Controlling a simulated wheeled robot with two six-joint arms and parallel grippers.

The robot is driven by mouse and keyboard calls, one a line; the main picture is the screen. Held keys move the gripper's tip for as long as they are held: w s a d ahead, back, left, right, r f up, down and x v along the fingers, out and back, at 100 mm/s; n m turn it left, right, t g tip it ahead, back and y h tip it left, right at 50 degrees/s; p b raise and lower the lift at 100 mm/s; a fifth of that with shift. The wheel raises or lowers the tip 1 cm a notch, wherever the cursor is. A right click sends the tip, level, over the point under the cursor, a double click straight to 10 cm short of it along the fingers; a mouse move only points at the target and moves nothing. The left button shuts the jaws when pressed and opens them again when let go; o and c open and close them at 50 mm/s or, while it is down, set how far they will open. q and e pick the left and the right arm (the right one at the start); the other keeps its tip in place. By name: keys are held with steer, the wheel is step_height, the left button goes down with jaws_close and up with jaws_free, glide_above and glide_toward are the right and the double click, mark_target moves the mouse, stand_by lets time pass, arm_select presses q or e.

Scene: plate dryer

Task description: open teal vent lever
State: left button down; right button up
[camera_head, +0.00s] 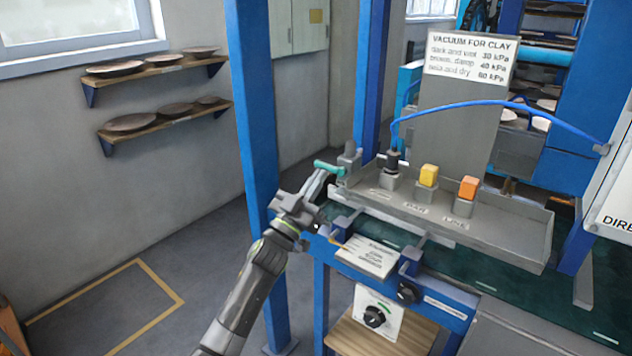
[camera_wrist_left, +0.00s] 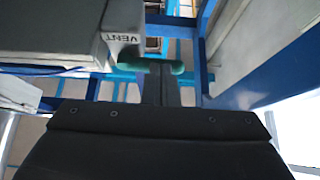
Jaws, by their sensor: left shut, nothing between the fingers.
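The teal vent lever (camera_head: 330,168) is a short rounded bar at the left end of the grey tray. It also shows in the left wrist view (camera_wrist_left: 135,63), lying crosswise beside a grey block marked VENT (camera_wrist_left: 122,40). My left gripper (camera_head: 318,181) reaches up to the lever from the front left. Its fingers are shut with nothing between them, and in the left wrist view their tips (camera_wrist_left: 161,72) overlap the lever's right part. I cannot tell whether they touch it. My right gripper is not in view.
The grey tray (camera_head: 490,238) holds a black connector (camera_head: 391,162) with a blue hose, a yellow cap (camera_head: 428,175) and an orange cap (camera_head: 468,187). A blue post (camera_head: 250,100) stands close behind my left arm. Floor left of my arm is clear.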

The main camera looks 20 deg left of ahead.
arm_select(q)
steer(key=shift+a+r+m+h+p, duration=0.15)
steer(key=shift+m+h+p, duration=0.15)
steer(key=shift+m+h, duration=0.15)
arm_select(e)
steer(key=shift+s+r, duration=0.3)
